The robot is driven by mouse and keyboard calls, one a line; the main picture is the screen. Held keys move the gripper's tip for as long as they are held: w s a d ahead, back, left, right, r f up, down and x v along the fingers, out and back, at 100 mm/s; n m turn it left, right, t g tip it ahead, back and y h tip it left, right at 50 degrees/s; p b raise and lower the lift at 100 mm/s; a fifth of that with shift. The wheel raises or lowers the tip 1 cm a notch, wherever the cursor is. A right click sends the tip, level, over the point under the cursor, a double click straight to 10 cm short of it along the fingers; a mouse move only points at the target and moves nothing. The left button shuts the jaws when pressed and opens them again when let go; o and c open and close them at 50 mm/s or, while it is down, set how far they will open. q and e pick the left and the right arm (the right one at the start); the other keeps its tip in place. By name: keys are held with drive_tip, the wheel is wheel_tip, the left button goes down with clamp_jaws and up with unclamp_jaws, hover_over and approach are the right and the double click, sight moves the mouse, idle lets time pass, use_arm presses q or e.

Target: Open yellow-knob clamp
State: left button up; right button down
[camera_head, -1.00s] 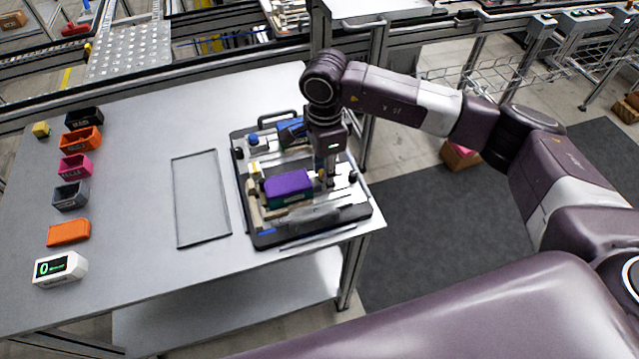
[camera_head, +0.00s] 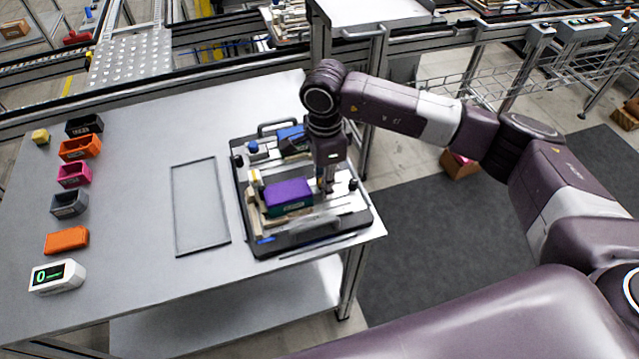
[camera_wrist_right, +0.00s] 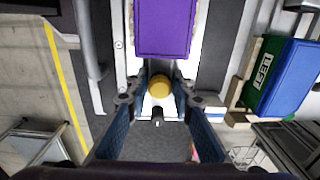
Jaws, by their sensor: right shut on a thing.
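The yellow knob (camera_wrist_right: 160,86) of the clamp sits between the fingertips of my right gripper (camera_wrist_right: 158,92) in the right wrist view, and the fingers are closed around it. In the head view my right gripper (camera_head: 328,190) points down at the right side of the pallet fixture (camera_head: 260,240), and the knob is hidden there. A purple-topped block (camera_head: 288,194) lies in the fixture just left of the gripper; it also shows above the knob in the right wrist view (camera_wrist_right: 163,27). My left gripper is not in view.
A blue-topped block (camera_head: 292,138) sits at the back of the fixture. An empty rectangular outline (camera_head: 201,205) is on the table (camera_head: 130,215) to the left. Small bins, such as an orange bin (camera_head: 80,148), and a white display box (camera_head: 57,276) stand along the left side.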

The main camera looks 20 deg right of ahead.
drive_tip(key=shift+d, duration=0.2)
drive_tip(key=shift+d, duration=0.3)
drive_tip(key=shift+d+b, duration=0.5)
drive_tip(key=shift+d, duration=0.25)
drive_tip(key=c, duration=1.9)
unclamp_jaws()
drive_tip(key=shift+o, duration=0.3)
drive_tip(key=shift+a, duration=0.1)
wheel_tip(320, 180, up, 8)
drive_tip(key=p, duration=0.3)
drive_tip(key=shift+p, duration=0.3)
